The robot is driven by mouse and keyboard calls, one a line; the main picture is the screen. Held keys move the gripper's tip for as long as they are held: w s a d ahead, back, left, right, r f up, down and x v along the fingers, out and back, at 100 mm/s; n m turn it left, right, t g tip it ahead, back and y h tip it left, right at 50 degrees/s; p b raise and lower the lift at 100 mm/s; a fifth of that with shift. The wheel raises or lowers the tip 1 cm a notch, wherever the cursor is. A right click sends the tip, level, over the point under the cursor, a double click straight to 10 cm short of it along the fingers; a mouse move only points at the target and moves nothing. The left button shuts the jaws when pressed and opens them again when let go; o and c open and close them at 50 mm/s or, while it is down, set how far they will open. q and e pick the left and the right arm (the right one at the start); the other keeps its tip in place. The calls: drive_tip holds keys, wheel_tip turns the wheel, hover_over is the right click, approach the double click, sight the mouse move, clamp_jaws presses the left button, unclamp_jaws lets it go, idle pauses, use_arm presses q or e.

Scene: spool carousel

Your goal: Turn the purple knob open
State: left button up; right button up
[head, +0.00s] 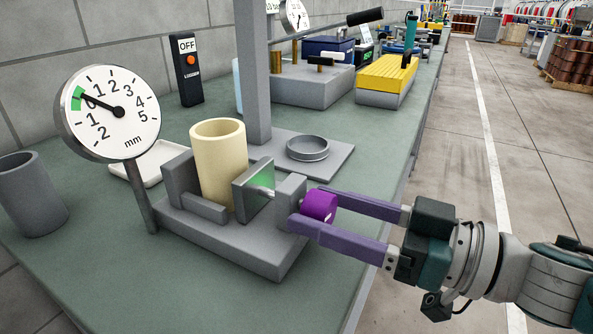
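The purple knob (319,206) sticks out from the right side of a grey clamp-like fixture (235,235) on the bench. My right gripper (304,208) reaches in from the right with its purple fingers on two sides of the knob, one on its far side and one on its near side. The near finger covers the knob's lower edge. No clear gap shows between knob and fingers, but I cannot tell whether they press on it. A cream cylinder (218,160) stands upright in the fixture beside a plate with a green face (258,186). My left gripper is not in view.
A round dial gauge (112,112) on a post stands left of the fixture, its needle at the green band near 0. A grey cup (32,195), a white tray (155,162), a box reading OFF (188,70) and a grey column (255,70) stand nearby. The bench front is clear.

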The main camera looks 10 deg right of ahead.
clamp_jaws()
idle(0.3)
drive_tip(key=n, duration=0.3)
drive_tip(key=shift+n+b, duration=0.55)
drive_tip(key=shift+n, duration=1.45)
drive_tip(key=shift+o, duration=1.1)
unclamp_jaws()
